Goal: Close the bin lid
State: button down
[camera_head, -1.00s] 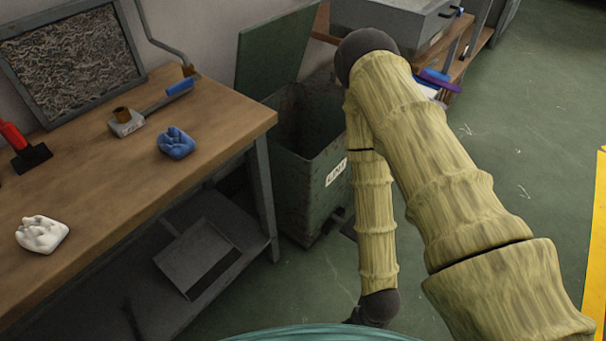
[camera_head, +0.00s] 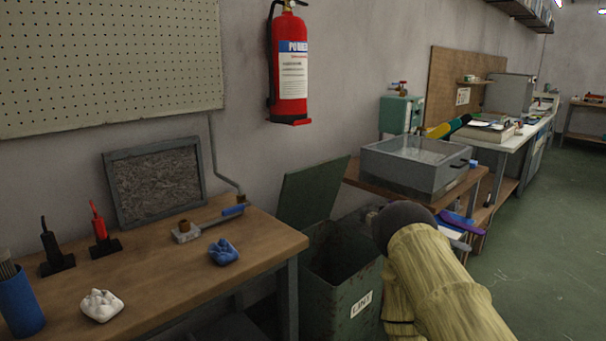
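The green metal bin (camera_head: 325,303) stands on the floor between the wooden workbench and a second table, with a white label on its front. Its lid (camera_head: 312,194) is open, tilted up at the back near the wall. The bin's dark inside shows. My arm, in a yellowish sleeve with a dark joint, is at the right of the bin and covers part of its right side. My gripper is out of the frame.
The workbench (camera_head: 262,235) at left holds a blue crumpled cloth (camera_head: 223,252), a white one (camera_head: 101,305) and tools. A grey metal basin (camera_head: 414,166) sits on the table right of the bin. A fire extinguisher (camera_head: 289,70) hangs above. Green floor (camera_head: 545,250) is clear at right.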

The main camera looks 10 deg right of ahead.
aim_at(308, 194)
jog(key=z, duration=0.25)
jog(key=i, duration=1.2)
jog(key=u, duration=0.35)
